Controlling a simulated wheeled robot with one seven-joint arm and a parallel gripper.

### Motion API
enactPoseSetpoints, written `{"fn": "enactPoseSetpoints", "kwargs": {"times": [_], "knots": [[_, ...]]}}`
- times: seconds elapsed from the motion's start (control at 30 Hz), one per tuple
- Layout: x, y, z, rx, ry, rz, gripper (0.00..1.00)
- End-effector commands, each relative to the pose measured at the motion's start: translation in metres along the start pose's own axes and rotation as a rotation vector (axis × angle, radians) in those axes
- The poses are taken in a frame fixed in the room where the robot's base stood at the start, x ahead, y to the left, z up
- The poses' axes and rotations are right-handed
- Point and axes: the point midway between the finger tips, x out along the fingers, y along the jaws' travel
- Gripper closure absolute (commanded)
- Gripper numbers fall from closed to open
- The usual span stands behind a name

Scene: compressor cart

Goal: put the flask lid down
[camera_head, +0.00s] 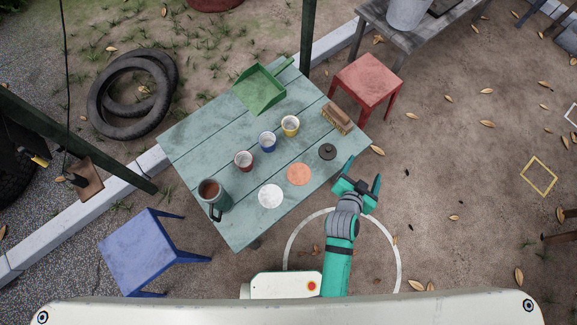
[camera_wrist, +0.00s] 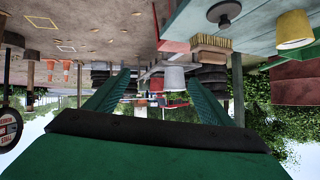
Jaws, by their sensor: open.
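A dark round lid with a small knob (camera_head: 327,151) lies on the green plank table (camera_head: 200,140), near its right edge. I take it to be the flask lid; it also shows at the top of the upside-down wrist view (camera_wrist: 224,12). My gripper (camera_head: 364,173) is open and empty, just off the table's right edge and to the lower right of the lid, apart from it. Its two green fingers stand spread in the wrist view (camera_wrist: 155,90). A dark mug-like vessel with a handle and brown contents (camera_head: 210,191) stands at the table's lower left.
The table holds red (camera_head: 243,161), blue (camera_head: 267,142) and yellow (camera_head: 290,126) cups, a white disc (camera_head: 271,195), an orange disc (camera_head: 299,174), a brush (camera_head: 337,118) and a green dustpan (camera_head: 262,90). A red stool (camera_head: 366,82) stands behind. Ground to the right is mostly clear.

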Motion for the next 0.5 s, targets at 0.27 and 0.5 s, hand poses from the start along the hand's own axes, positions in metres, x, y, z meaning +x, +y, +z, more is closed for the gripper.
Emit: {"fn": "enactPoseSetpoints", "kwargs": {"times": [0.27,0.5], "knots": [[-0.108,-0.036,0.05,-0.253,0.038,-0.247,0.25],[-0.218,-0.072,0.069,-0.355,0.106,-0.424,0.25]]}}
